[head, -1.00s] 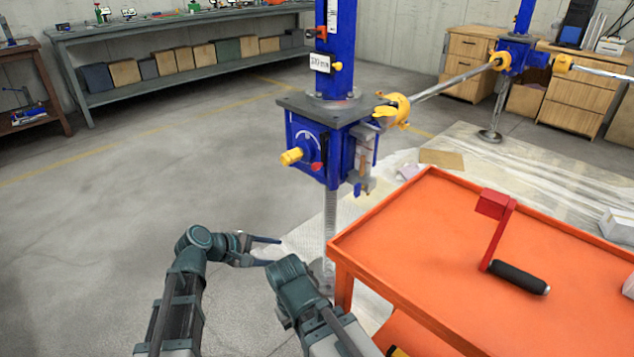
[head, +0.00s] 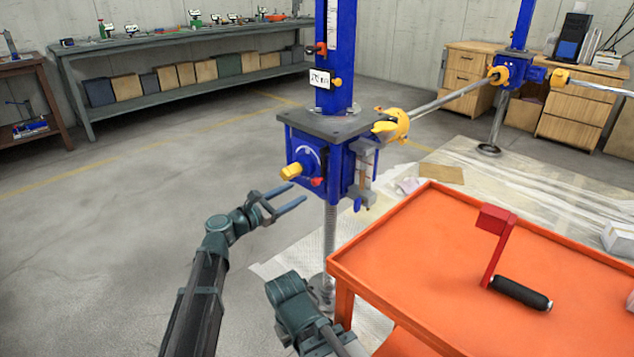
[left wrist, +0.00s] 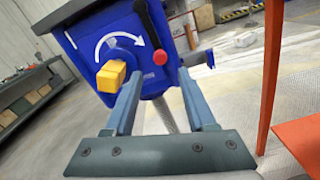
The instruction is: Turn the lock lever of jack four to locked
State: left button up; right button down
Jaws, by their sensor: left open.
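The nearest blue jack (head: 308,160) stands ahead of me on a threaded screw; I cannot read a number on it. Its front has a yellow square stub (head: 291,172), with a curved white arrow above it. A lever with a red knob (head: 317,182) sits to the right of the stub. My right gripper is not seen.
An orange cart (head: 400,230) stands close to the right of the jack, carrying a red crank with a black handle (head: 520,293). A yellow coupling (head: 392,125) and shaft run to another blue jack (head: 515,55) at the back right. Open floor lies left.

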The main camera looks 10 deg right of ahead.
aim_at(313, 183)
pick_arm(q)
jog(key=x, duration=1)
jog(key=shift+c, duration=0.3)
grip_shut()
dwell(1.0)
